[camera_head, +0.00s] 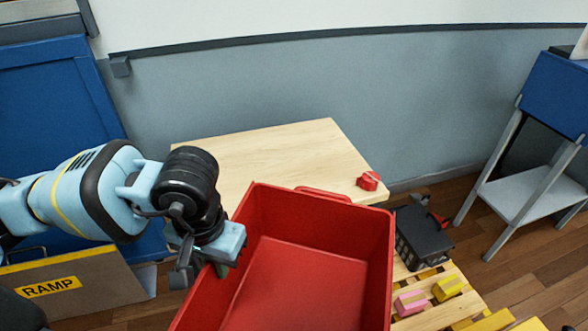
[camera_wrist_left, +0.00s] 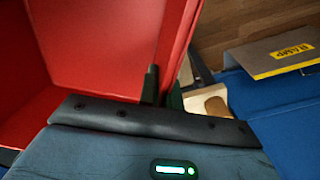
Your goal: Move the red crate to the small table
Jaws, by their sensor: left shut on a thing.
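The red crate (camera_head: 315,275) is empty and fills the lower middle of the head view, in front of the small table and overlapping its near edge in the picture. My left gripper (camera_head: 200,265) is shut on the crate's left wall. In the left wrist view, the red wall (camera_wrist_left: 105,45) lies beside the dark fingers (camera_wrist_left: 162,88). The small table (camera_head: 265,150) has a light wooden top behind the crate. Whether the crate touches the table is hidden. My right gripper is not in view.
A small red object (camera_head: 368,181) lies on the table's right corner. A dark box (camera_head: 422,236) and pink and yellow blocks (camera_head: 410,303) sit at the right on a yellow slatted pallet. A RAMP board (camera_head: 75,285) stands at the left. A blue-topped stand (camera_head: 550,95) is far right.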

